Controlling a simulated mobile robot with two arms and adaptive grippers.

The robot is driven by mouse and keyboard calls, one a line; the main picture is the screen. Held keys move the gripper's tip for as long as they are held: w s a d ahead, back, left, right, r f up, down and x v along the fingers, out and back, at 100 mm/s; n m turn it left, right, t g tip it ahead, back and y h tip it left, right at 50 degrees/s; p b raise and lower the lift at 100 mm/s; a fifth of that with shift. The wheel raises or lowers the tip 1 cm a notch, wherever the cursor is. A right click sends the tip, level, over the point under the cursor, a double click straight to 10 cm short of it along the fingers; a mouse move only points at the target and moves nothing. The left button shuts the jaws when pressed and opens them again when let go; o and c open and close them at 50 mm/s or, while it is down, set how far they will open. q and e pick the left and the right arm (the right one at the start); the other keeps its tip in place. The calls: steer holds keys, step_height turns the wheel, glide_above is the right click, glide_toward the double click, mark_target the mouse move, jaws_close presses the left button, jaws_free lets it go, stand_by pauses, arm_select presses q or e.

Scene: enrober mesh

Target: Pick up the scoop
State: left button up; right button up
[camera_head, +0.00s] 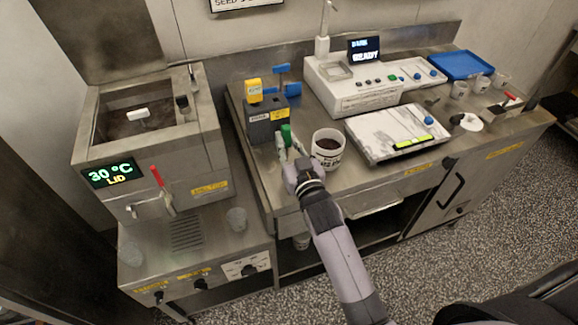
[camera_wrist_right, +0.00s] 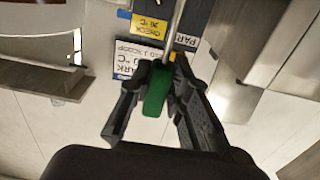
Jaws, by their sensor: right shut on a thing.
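The scoop has a green handle that shows in the head view (camera_head: 287,134), at the front of a dark grey holder block (camera_head: 262,121) on the steel counter. In the right wrist view the green handle (camera_wrist_right: 157,90) lies between the fingers, with a thin metal rod running up from it. My right gripper (camera_head: 288,150) is shut on the green handle; it also shows in the right wrist view (camera_wrist_right: 155,75). The scoop's far end is hidden, and I cannot tell whether it is still in the holder. My left gripper is not in view.
A white tub (camera_head: 327,148) of dark contents stands close right of my gripper. A scale-like white slab (camera_head: 390,133) and a white machine (camera_head: 365,85) stand farther right. A steel tank unit (camera_head: 150,140) showing 30 °C stands left. A blue tray (camera_head: 460,65) lies at back right.

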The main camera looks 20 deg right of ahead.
jaws_close()
stand_by(0.5)
